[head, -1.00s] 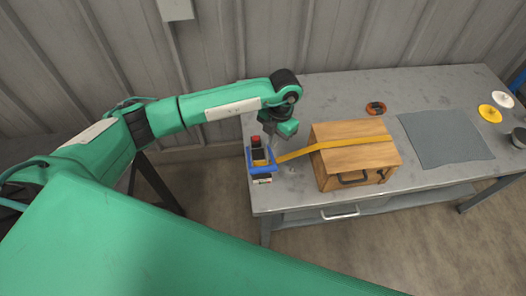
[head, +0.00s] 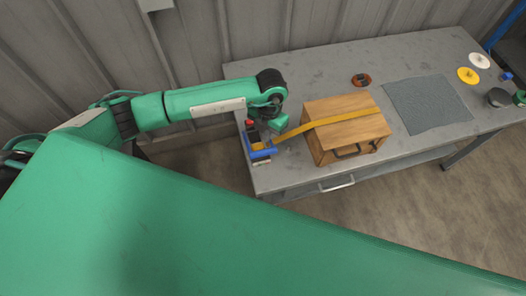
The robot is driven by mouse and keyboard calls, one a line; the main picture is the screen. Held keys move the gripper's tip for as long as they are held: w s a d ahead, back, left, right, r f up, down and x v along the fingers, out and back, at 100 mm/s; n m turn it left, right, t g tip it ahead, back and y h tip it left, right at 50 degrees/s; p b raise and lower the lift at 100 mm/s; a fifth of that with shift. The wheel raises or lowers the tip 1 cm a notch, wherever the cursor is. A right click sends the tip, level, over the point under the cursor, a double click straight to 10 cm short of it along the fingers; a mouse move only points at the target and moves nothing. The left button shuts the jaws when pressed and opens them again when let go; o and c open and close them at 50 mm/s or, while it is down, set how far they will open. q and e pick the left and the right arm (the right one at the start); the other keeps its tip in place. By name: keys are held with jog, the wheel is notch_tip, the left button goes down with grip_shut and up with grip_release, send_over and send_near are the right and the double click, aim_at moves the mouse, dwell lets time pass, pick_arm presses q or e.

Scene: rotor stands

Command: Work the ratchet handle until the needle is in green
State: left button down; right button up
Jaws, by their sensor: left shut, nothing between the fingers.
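The ratchet (head: 261,154), with a blue frame, a red-tipped part (head: 249,122) and a dark body, sits at the table's left end. A yellow strap (head: 318,124) runs from it over a wooden box (head: 348,133). A small pale patch shows on the ratchet's front; no needle or green zone can be read. My left gripper (head: 265,138) points down at the ratchet from above and behind, shut with nothing held. It partly hides the ratchet and handle, and I cannot tell whether it touches the handle. My right gripper is out of view.
The box has a dark front handle and stands right of the ratchet. A corrugated wall stands behind.

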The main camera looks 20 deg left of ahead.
aim_at(264, 150)
pick_arm(q)
jog(key=f+b, duration=0.1)
jog(key=f, duration=0.1)
jog(key=f+b, duration=0.1)
jog(key=f, duration=0.1)
jog(key=f+b, duration=0.1)
jog(key=f, duration=0.1)
jog(key=shift+s+f, duration=0.25)
jog(key=shift+s, duration=0.1)
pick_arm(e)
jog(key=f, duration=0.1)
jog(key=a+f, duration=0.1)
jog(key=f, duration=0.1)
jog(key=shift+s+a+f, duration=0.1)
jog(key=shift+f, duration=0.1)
pick_arm(q)
jog(key=shift+f, duration=0.1)
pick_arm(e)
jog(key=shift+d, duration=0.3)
